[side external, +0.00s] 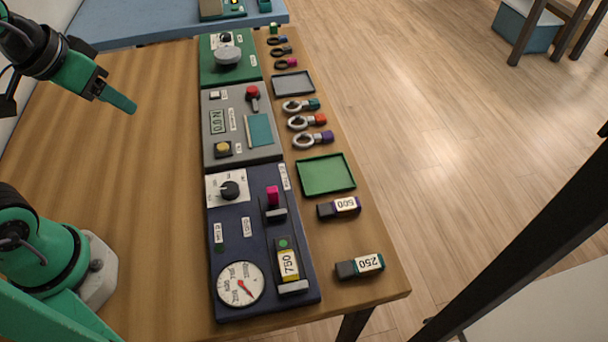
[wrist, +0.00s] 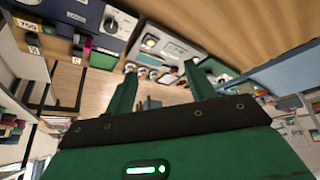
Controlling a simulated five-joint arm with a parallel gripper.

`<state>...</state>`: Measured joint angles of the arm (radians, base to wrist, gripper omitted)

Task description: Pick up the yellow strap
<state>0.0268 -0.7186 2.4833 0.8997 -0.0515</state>
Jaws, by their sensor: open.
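I see no yellow strap in either view. The yellow items I can make out are a round yellow button (side external: 223,149) on the grey panel and the yellow-labelled block marked 750 (side external: 288,262) on the dark blue panel. My gripper (side external: 121,102) is at the upper left in the side view, above bare wood and left of the panels. In the wrist view my gripper (wrist: 160,88) shows two green fingers spread apart with nothing between them.
The dark blue panel (side external: 234,260), grey panel (side external: 213,133) and green panel (side external: 210,69) form a row. To their right lie a green tray (side external: 325,174), a dark grey tray (side external: 293,83), several ringed pieces, and blocks marked 500 (side external: 338,207) and 250 (side external: 360,266). The left tabletop is clear.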

